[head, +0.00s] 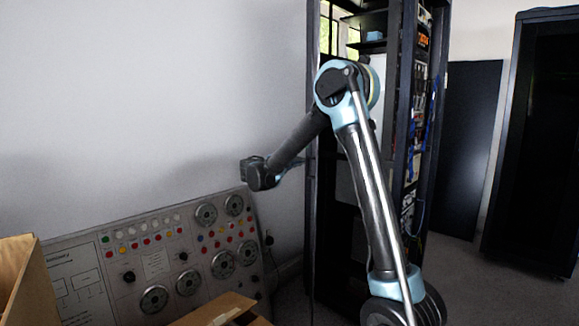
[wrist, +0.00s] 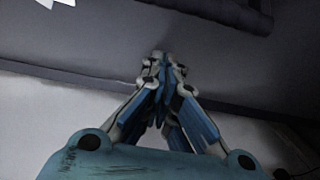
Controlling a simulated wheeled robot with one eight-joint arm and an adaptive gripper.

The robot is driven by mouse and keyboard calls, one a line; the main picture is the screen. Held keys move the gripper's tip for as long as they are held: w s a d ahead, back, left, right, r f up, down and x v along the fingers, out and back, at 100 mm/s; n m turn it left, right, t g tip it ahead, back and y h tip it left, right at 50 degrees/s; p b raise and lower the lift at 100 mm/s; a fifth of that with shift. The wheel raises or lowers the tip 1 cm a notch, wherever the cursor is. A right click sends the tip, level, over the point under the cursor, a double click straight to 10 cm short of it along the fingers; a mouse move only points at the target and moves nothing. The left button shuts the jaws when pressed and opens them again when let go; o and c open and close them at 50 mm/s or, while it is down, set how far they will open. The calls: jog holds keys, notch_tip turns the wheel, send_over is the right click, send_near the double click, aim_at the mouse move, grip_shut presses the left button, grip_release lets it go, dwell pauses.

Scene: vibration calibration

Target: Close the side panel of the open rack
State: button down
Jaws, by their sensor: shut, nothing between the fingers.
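The open rack (head: 397,60) stands tall and dark behind my arm, with shelves, cables and equipment showing inside. A flat dark panel (head: 468,150) stands upright to the right of its open side; I cannot tell whether it is hinged to the rack. My arm reaches up in front of the rack and bends down to the left. Its wrist end is left of the rack, in front of the wall, apart from the dark panel. The fingers are hard to make out in the head view. In the wrist view my gripper (wrist: 162,62) is shut and empty.
A sloped control console (head: 150,262) with buttons and round dials stands at the lower left. A cardboard box (head: 22,280) is at the left edge. Another dark cabinet (head: 535,140) stands at the right. Some grey floor (head: 445,265) is clear between the rack and that cabinet.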

jog(key=shift+d, duration=1.65)
jog(key=shift+s, duration=0.15)
